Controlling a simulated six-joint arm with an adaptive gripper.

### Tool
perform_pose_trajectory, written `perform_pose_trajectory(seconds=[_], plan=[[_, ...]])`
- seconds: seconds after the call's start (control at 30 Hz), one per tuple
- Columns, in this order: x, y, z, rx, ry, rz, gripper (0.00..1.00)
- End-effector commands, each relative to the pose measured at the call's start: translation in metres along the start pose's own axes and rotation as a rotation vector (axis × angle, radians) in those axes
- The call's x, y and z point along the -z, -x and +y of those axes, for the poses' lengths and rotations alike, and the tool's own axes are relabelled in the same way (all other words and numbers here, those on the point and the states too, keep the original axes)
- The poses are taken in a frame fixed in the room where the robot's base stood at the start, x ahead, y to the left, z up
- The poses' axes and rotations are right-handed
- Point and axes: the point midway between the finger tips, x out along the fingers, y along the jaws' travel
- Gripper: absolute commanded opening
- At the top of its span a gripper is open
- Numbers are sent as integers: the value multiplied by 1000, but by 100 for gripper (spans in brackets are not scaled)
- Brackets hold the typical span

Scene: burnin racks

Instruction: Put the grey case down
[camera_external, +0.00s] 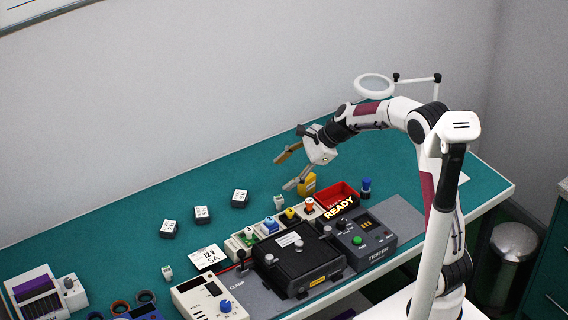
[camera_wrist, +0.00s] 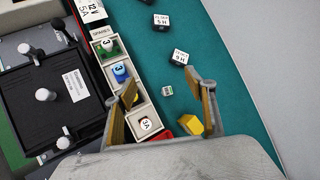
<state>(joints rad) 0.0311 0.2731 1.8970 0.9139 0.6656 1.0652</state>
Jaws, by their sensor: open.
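Three small dark grey cases with white labelled tops stand apart on the green mat in the external view: a left one (camera_external: 169,229), a middle one (camera_external: 202,215) and a right one (camera_external: 240,199). I cannot tell which is the task's grey case. Two such cases also show in the wrist view, one at the top (camera_wrist: 161,22) and one nearer (camera_wrist: 179,57). My gripper (camera_external: 286,170) is open and empty above the mat, to the right of and above the right case in the picture.
A row of coloured connectors (camera_external: 270,226), a red tray (camera_external: 329,191), a black clamp fixture (camera_external: 298,268) and a tester (camera_external: 361,241) crowd the front. The mat's back left (camera_external: 120,215) is clear.

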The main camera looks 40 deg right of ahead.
Motion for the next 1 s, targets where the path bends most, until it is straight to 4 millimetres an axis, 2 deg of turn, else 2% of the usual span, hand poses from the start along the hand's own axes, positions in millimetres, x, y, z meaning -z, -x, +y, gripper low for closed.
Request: perform_pose_trajectory(seconds=[0.1,0.43,0.67,1.0], plan=[[-7,26,17,-8,146,19,55],[-11,87,68,-46,541,84,55],[-5,125,106,-81,809,138,55],[15,174,161,-153,1191,231,55]])
